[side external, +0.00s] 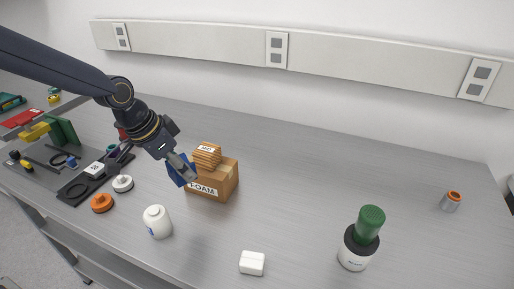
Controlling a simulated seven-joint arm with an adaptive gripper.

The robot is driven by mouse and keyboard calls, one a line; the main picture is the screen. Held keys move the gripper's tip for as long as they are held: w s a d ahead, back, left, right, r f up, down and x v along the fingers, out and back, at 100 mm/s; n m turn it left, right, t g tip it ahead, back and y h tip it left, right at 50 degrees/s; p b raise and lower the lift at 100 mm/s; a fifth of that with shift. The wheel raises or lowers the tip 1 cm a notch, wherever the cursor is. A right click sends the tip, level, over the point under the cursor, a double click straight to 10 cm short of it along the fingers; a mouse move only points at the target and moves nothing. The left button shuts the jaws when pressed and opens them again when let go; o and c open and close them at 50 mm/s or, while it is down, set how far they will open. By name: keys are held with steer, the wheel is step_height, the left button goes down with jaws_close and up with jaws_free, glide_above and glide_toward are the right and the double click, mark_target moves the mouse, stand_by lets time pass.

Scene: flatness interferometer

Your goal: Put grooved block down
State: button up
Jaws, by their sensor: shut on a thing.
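My gripper (181,165) is at the left side of a cardboard box marked FOAM and points down to the right. It is shut on a blue block (178,178), which is partly hidden by the fingers. The block is held tilted, close to the box's left side; I cannot tell whether it touches the box or the bench. Its grooves are too small to make out here. The cardboard box (222,184) stands on the grey bench (300,190), with an orange-brown ribbed piece (207,156) with a white label on top.
A white bottle (157,222), a white disc (122,184) and an orange disc (102,203) stand near the gripper. A dark fixture (78,189) lies at left. A small white block (252,263) and a green-topped bottle (357,252) are in front.

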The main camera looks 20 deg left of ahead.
steer(key=s+d+m+h, duration=0.1)
steer(key=s+d+m, duration=0.35)
steer(key=d, duration=0.75)
glide_above(271, 215)
steer(key=s+a, duration=0.1)
steer(key=s, duration=0.1)
steer(key=shift+n+g, duration=0.3)
steer(key=shift+n, duration=0.15)
steer(key=f, duration=0.8)
steer(key=shift+w+a+f, duration=0.15)
steer(key=shift+w+f, duration=0.1)
steer(key=shift+w+d+f, duration=0.2)
steer(key=shift+w+f, duration=0.15)
steer(key=shift+f, duration=1.65)
steer(key=shift+f, duration=0.15)
steer(key=o, duration=1.4)
